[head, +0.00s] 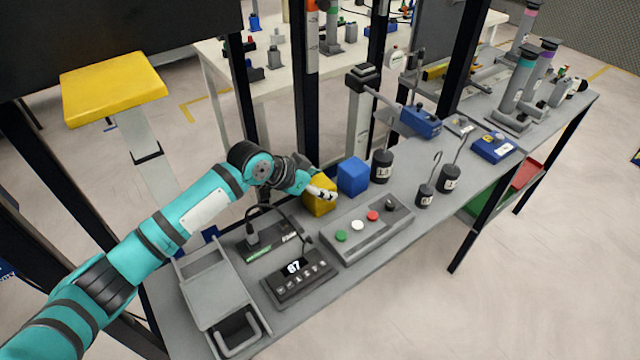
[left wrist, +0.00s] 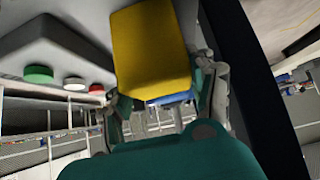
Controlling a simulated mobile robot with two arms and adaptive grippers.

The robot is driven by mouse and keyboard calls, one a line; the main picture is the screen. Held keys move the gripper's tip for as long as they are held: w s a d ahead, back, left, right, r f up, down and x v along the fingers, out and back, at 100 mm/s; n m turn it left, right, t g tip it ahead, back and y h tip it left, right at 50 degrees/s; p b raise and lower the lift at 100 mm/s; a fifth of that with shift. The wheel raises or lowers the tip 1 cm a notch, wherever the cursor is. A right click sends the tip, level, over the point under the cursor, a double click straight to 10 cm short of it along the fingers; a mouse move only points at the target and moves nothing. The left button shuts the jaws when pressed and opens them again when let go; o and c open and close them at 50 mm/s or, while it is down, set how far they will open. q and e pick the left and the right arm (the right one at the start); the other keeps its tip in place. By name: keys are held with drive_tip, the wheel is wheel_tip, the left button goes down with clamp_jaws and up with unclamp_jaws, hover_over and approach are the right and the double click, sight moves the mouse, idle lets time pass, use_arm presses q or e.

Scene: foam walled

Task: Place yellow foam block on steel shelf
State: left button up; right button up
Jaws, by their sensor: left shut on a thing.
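The yellow foam block (head: 319,205) is at the back edge of the long grey steel shelf (head: 385,245), just left of a blue block (head: 352,177). My left gripper (head: 322,192) reaches in from the left and is shut on the yellow block. In the left wrist view the yellow block (left wrist: 150,50) fills the space between the fingers (left wrist: 160,100), and a strip of blue shows below it. I cannot tell whether the block touches the shelf top. My right gripper is not in view.
A button box (head: 367,228), a display unit (head: 299,278), a grey tray (head: 215,290) and several black hooked weights (head: 382,166) crowd the shelf. Dark upright posts (head: 308,110) stand along its back edge. Bare shelf top shows in front of the button box.

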use_arm(q)
drive_tip(key=shift+f, duration=0.1)
drive_tip(key=o, duration=1.2)
drive_tip(key=shift+c, duration=0.2)
drive_tip(key=shift+r, duration=0.25)
drive_tip(key=v, duration=1.2)
drive_tip(key=shift+f, duration=0.15)
